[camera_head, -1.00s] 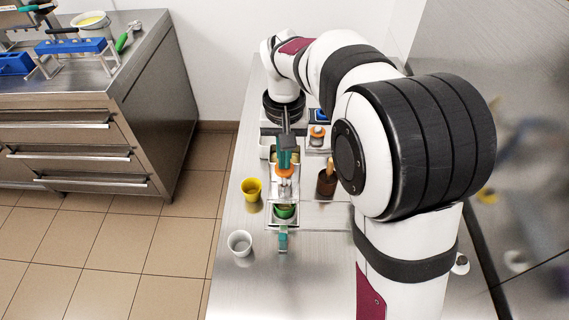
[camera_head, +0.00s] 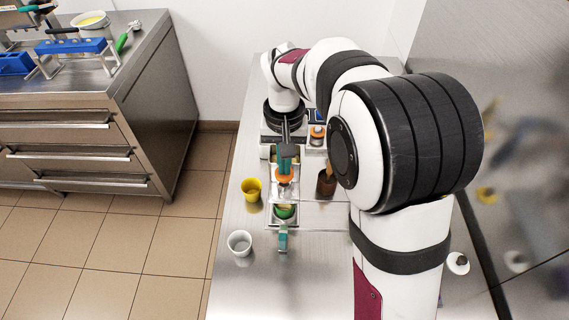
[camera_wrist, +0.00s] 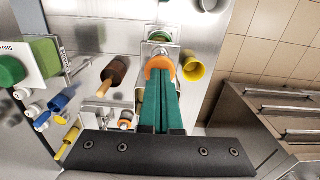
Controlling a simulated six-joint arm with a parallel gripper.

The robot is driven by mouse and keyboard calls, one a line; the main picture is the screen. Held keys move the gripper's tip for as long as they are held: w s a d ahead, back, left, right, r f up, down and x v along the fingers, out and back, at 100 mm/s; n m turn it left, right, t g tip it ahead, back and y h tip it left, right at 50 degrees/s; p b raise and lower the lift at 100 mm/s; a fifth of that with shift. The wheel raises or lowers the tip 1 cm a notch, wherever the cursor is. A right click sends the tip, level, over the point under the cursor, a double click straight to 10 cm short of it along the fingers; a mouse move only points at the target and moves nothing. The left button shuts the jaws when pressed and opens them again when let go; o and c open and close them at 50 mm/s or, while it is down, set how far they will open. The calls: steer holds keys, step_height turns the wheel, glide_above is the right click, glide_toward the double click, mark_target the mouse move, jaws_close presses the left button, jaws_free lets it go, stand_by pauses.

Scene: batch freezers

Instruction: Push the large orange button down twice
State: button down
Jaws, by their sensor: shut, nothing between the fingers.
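The large orange button (camera_head: 285,176) is a round cap on a metal machine in the middle of the bench. In the wrist view the orange button (camera_wrist: 160,62) shows as a disc partly covered by my fingers. My gripper (camera_head: 286,164) has teal fingers, closed together and empty, pointing down at the button. In the wrist view my gripper (camera_wrist: 160,74) has its fingertips over the cap. They look to be on it, though the contact point is hidden.
A yellow cup (camera_head: 252,188) and a white cup (camera_head: 240,243) stand left of the machine. A brown container (camera_head: 325,184) stands close on its right. A smaller orange-topped item (camera_head: 317,132) is behind. Open bench lies in front.

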steer(key=shift+f, duration=0.25)
steer(key=shift+r, duration=1.95)
step_height(320, 180, up, 5)
